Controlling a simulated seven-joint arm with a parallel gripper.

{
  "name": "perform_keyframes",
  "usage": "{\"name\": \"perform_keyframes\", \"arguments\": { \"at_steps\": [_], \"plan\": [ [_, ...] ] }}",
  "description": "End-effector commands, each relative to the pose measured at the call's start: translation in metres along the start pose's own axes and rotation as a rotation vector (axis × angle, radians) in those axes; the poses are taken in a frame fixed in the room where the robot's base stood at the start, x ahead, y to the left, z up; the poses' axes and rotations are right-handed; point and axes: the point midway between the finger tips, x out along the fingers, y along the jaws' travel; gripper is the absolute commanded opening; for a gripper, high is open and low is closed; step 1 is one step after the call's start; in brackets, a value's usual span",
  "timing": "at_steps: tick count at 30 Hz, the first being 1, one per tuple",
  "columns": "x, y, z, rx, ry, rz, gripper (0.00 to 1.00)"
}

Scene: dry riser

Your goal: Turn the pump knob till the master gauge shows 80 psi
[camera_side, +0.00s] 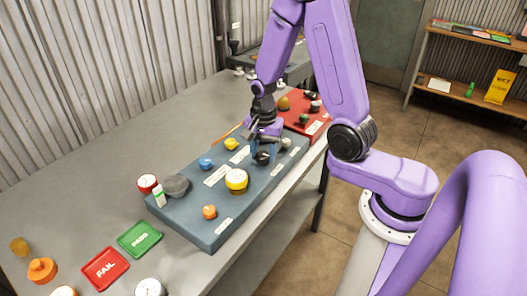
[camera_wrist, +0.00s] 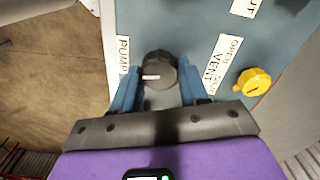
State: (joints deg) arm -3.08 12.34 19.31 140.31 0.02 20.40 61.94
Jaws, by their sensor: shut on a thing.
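The pump knob (camera_wrist: 159,66) is dark and round with a white pointer line, beside a "PUMP" label (camera_wrist: 123,62) in the wrist view. My gripper (camera_wrist: 160,82) has its blue fingers on either side of the knob, shut on it. In the side view my gripper (camera_side: 266,143) reaches down to the dark knob (camera_side: 262,158) on the blue-grey panel (camera_side: 195,228). A yellow-rimmed gauge (camera_side: 236,179) and a red-rimmed gauge (camera_side: 148,182) show there. Their readings are too small to make out, and I cannot tell which is the master gauge.
A yellow vent knob (camera_wrist: 254,81) is to the right of the pump knob. Blue (camera_side: 206,163) and orange (camera_side: 209,212) knobs also stand on the panel. A red box (camera_side: 318,127) stands behind. Red FAIL (camera_side: 106,268) and green PASS (camera_side: 140,239) plates lie in front.

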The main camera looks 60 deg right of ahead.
Motion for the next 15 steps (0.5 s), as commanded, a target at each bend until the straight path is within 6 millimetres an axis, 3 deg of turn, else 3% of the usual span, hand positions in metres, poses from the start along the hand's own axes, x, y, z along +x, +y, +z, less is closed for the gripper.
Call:
{"name": "perform_keyframes", "arguments": {
  "at_steps": [15],
  "plan": [
    [-0.0006, -0.0009, -0.0011, 0.085, 0.002, -0.004, 0.14]
  ]
}}
